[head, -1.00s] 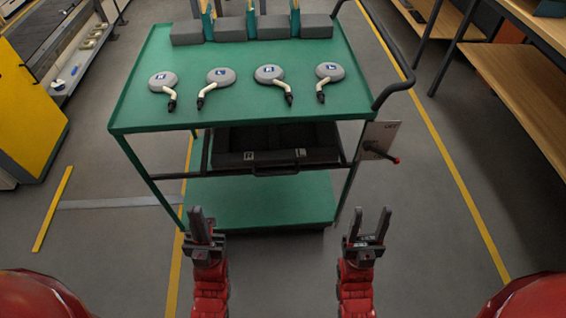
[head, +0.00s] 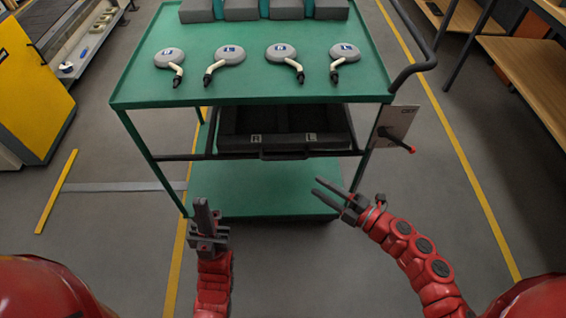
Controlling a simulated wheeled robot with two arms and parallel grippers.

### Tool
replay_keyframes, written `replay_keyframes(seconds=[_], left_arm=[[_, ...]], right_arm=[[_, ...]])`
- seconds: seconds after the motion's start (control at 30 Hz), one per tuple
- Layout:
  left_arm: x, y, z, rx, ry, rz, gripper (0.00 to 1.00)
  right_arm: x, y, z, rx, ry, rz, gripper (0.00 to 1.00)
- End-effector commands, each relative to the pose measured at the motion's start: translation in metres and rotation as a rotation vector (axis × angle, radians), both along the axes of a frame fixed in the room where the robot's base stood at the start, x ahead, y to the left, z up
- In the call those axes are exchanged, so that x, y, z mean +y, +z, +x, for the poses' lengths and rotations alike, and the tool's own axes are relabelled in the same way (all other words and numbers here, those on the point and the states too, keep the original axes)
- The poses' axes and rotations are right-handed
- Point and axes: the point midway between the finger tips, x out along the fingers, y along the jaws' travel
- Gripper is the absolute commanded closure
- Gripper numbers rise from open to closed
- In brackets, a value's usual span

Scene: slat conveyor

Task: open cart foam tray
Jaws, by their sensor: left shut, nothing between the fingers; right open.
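The green cart (head: 250,88) stands in front of me. Under its top hangs a dark foam tray (head: 232,143) with a front handle (head: 285,156) and the letters R and L on its front edge. The tray sits within the cart frame; I cannot tell how far it is drawn out. My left gripper (head: 207,215) is shut and empty, pointing up, in front of the lower shelf and apart from the tray. My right gripper (head: 330,193) is open and empty, its fingers pointing left, below and right of the handle and apart from it.
Several grey round parts with pale stems, such as this one (head: 281,53), lie on the cart top. Grey blocks (head: 240,9) stand at its back. A plate with a red-tipped lever (head: 398,124) is on the cart's right side. A yellow cabinet (head: 32,85) stands left. Floor between is clear.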

Motion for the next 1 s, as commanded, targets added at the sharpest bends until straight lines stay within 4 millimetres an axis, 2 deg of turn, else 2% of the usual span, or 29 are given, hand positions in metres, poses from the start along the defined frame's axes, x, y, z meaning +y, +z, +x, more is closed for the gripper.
replay_keyframes(seconds=[0.03,0.13,0.27,0.47,0.8,1.0], left_arm=[[0.000,-0.005,0.000,0.000,0.000,0.000,1.00],[0.000,-0.006,0.000,0.000,0.000,0.000,1.00],[0.000,-0.006,0.000,0.000,0.000,0.000,1.00],[0.000,-0.005,0.000,0.000,0.000,0.000,1.00],[0.000,-0.003,0.000,0.000,0.000,0.000,1.00],[0.000,-0.002,0.000,0.000,0.000,0.000,1.00]], right_arm=[[-0.006,-0.011,0.006,-0.008,-0.014,-0.071,0.53],[-0.017,-0.018,0.016,-0.020,-0.044,-0.153,0.53],[-0.013,-0.020,0.024,-0.025,-0.049,-0.175,0.53],[0.014,-0.025,0.047,-0.022,-0.049,-0.172,0.53],[0.076,-0.034,0.100,-0.024,-0.051,-0.167,0.53],[0.101,-0.040,0.121,-0.022,-0.051,-0.167,0.53]])
